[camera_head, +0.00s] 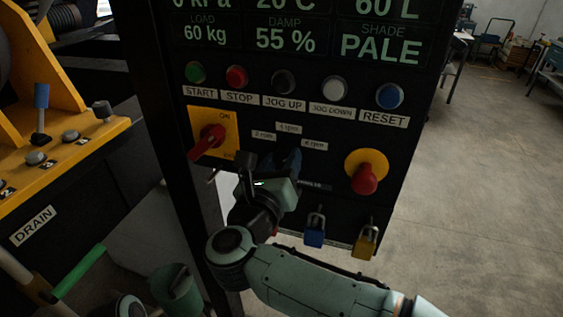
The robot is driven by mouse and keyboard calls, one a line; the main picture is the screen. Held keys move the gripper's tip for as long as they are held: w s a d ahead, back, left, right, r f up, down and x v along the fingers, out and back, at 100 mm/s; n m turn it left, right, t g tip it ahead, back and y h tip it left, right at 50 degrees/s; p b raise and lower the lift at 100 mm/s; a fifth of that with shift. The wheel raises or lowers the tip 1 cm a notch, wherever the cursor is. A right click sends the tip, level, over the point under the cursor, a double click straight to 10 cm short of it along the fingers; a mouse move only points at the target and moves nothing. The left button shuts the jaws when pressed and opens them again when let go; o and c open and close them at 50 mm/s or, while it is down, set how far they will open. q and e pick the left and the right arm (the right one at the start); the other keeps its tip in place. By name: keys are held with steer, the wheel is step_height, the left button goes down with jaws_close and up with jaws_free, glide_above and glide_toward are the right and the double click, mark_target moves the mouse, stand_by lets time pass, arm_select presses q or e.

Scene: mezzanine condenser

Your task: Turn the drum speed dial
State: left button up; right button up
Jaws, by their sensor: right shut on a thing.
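The drum speed dial is on the black control panel (345,215), mostly hidden behind my right gripper. Small rpm labels (289,128) sit in an arc above it, reading about 2, 4 and 6 rpm. My right gripper (286,164) reaches up from below to the panel under these labels and is shut at the dial's place. The fingertips are dark against the panel, so which way the dial points cannot be told. Another label to the lower right is partly covered. My left gripper is not in view.
A red rotary switch (207,141) on a yellow plate is left of the gripper. A red emergency button (364,179) is to the right. Blue (315,237) and yellow (365,241) padlocks hang below. A row of push buttons is above. Open floor lies right.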

steer(key=n, duration=0.4)
steer(key=n+p, duration=0.1)
steer(key=n, duration=0.5)
steer(key=shift+a+p, duration=0.1)
steer(key=shift+p, duration=0.3)
steer(key=shift+n, duration=0.3)
steer(key=o, duration=1.1)
steer(key=shift+c, duration=0.2)
steer(key=b+v, duration=0.2)
steer(key=v, duration=1.1)
steer(key=shift+s, duration=0.2)
steer(key=shift+a, duration=0.1)
